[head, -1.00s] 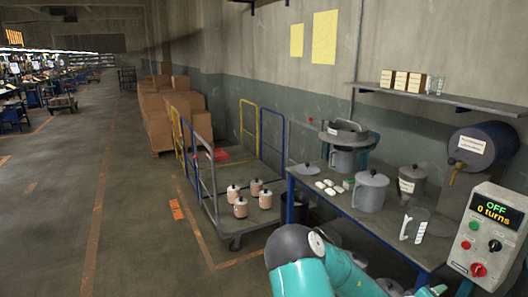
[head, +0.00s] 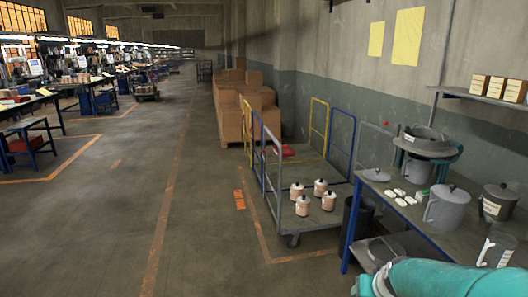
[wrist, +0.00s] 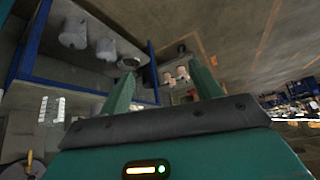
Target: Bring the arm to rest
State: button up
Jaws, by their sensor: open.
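My arm (head: 455,279) is teal and reaches across the lower right corner of the head view, in front of the workbench's near end. My gripper (wrist: 160,85) shows in the wrist view with two green fingers spread wide apart. Nothing is between the fingers. The wrist view is turned, with the bench on its left and the floor on its right. The head view does not show the fingertips.
A workbench (head: 418,222) holds a grey jug (head: 447,206), a dark lidded pot (head: 497,202) and small white blocks (head: 400,193). A cart (head: 335,222) with several pink canisters (head: 303,205) stands left of it. Cardboard boxes (head: 235,125) are stacked behind. The floor (head: 110,230) at left is clear.

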jog(key=s+a+r+n, duration=0.1)
jog(key=s+a+r, duration=0.4)
jog(key=s, duration=0.3)
jog(key=s+a+r+n+g+y, duration=0.1)
jog(key=s+a+r, duration=0.4)
jog(key=s+a, duration=0.2)
jog(key=shift+s+a+r, duration=0.35)
jog(key=shift+s+a, duration=0.05)
jog(key=shift+a, duration=0.25)
jog(key=c, duration=0.5)
jog(key=shift+c, duration=0.5)
jog(key=shift+d, duration=0.15)
